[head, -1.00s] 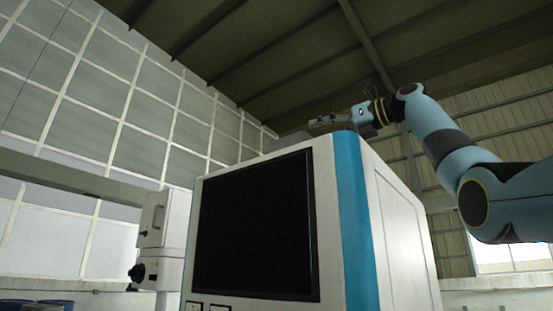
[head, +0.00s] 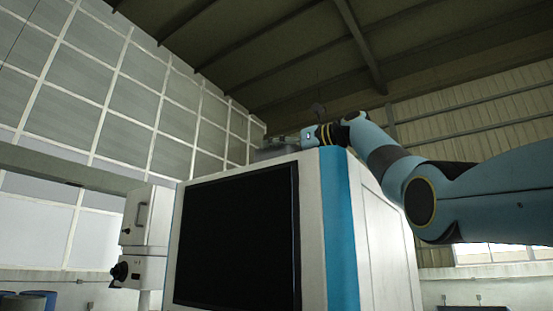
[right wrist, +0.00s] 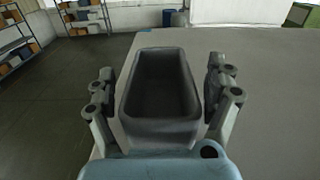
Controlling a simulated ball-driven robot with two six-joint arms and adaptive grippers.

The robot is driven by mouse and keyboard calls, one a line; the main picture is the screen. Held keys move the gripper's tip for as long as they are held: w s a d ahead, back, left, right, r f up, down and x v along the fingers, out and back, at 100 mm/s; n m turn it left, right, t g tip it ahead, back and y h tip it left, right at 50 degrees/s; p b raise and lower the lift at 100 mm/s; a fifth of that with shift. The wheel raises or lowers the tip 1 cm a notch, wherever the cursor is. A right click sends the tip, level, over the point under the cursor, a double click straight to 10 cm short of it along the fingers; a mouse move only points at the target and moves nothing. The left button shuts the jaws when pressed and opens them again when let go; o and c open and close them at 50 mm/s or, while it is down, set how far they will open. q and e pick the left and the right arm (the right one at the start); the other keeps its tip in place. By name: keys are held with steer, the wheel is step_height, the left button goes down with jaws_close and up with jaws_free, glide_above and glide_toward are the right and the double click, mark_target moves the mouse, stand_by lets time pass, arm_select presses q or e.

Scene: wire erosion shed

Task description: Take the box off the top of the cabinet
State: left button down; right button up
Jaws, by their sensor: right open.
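The cabinet (head: 338,235) is a tall white and blue machine with a dark front panel, seen from below in the head view. Its grey top (right wrist: 270,100) shows in the right wrist view. The box (right wrist: 160,90) is a dark grey open-topped bin, empty inside, near the left edge of that top. In the head view only part of the box (head: 275,153) shows above the cabinet's upper edge. My right gripper (right wrist: 160,85) is open, with one finger on each side of the box; I cannot tell whether they touch it. My left gripper is not in view.
A white unit with a black knob (head: 143,235) stands left of the cabinet. In the right wrist view, shelves with boxes (right wrist: 85,15) stand far off across open floor.

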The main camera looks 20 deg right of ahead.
steer(key=c, duration=1.3)
